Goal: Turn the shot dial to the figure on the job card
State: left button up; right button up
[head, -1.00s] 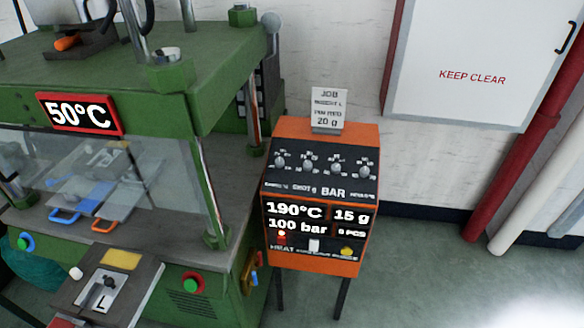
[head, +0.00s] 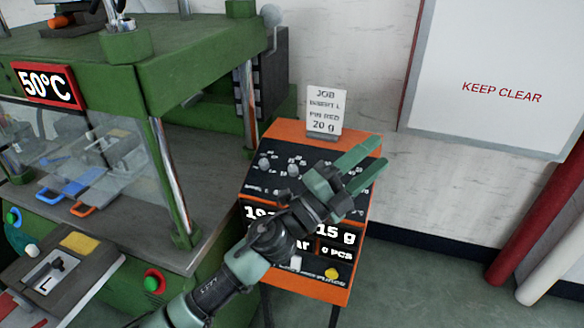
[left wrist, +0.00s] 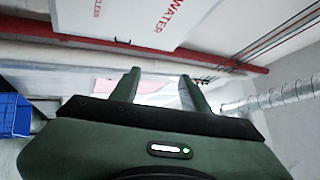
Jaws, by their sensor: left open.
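The orange control box (head: 298,131) stands on legs beside the green machine. The job card (head: 323,110) on top of it reads "20 g", below "INSERT L" and "PIN RED". The box's shot display (head: 335,234) reads 15 g. The shot dial (head: 293,170) looks like the second knob from the left; its label is now covered. My left gripper (head: 380,157) is open and empty, in front of the right part of the dial panel, hiding the right-hand knobs. Its two fingers (left wrist: 160,92) also show spread in the left wrist view. My right gripper is not in view.
The green press (head: 150,75) with a 50°C display (head: 46,85) stands close on the left. The wall with a "KEEP CLEAR" panel (head: 490,60) is behind, with a red pipe (head: 535,215) at right. Floor right of the box is clear.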

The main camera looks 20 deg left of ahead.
pick_arm(q)
jog(key=s+d+m+g+h, duration=0.1)
jog(key=d+m+g+h, duration=0.2)
jog(key=d+m+g, duration=0.4)
jog(key=m+g+y, duration=0.5)
jog(key=m+y, duration=0.4)
jog(key=y, duration=0.9)
send_near(293, 168)
jog(key=f, duration=0.2)
jog(key=x, duration=0.3)
jog(key=p+x, duration=0.1)
jog(key=x, duration=0.3)
jog(key=shift+w+r, duration=0.1)
jog(key=shift+w, duration=0.35)
grip_shut()
